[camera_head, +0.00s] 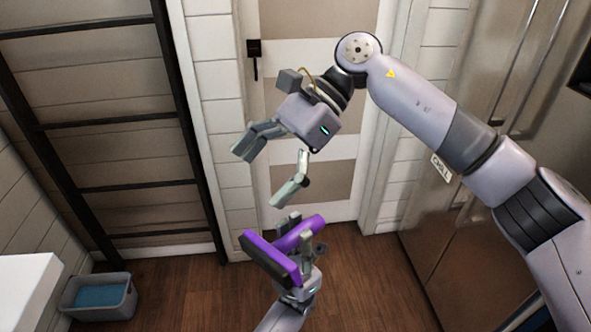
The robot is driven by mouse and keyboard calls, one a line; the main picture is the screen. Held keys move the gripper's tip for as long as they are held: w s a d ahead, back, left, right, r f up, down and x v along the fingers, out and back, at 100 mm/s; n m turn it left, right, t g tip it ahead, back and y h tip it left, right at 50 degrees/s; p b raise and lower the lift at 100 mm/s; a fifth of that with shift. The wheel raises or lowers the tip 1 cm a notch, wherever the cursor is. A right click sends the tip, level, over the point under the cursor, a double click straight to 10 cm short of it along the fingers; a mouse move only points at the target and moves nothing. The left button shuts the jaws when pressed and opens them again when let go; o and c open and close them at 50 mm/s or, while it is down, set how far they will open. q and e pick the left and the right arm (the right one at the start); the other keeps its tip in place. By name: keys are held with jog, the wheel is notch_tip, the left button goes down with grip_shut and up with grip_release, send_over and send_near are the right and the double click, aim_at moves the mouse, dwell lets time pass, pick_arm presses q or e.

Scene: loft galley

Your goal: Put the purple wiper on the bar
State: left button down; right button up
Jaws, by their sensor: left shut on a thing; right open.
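The purple wiper (265,252) is in the lower middle, with a long purple head edged in dark grey and a purple handle. My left gripper (298,241), low in the picture, is shut on it and holds it up in the air, tilted. My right gripper (262,172) is above it, open and empty, its fingers spread and pointing down-left. A black frame with several horizontal bars (135,187) stands against the left wall, apart from the wiper. I cannot tell which bar the task means.
A grey tub (98,310) with a blue inside is on the wooden floor (365,285) at lower left. A white surface edge (25,285) is beside it. A door (330,185) with a black handle is behind my grippers. A steel fridge (440,215) stands at right.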

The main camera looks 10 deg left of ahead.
aim_at(292, 240)
jog(key=d+r+n+t+h, duration=0.1)
jog(key=d+n+t+h, duration=0.2)
jog(key=d+h, duration=0.25)
jog(key=x, duration=1.1)
jog(key=shift+s+a+f+y, duration=0.2)
jog(key=shift+s+a+y, duration=0.15)
jog(key=shift+s+a, duration=0.1)
jog(key=c, duration=1.1)
jog(key=o, duration=1.1)
jog(key=shift+d+r, duration=0.1)
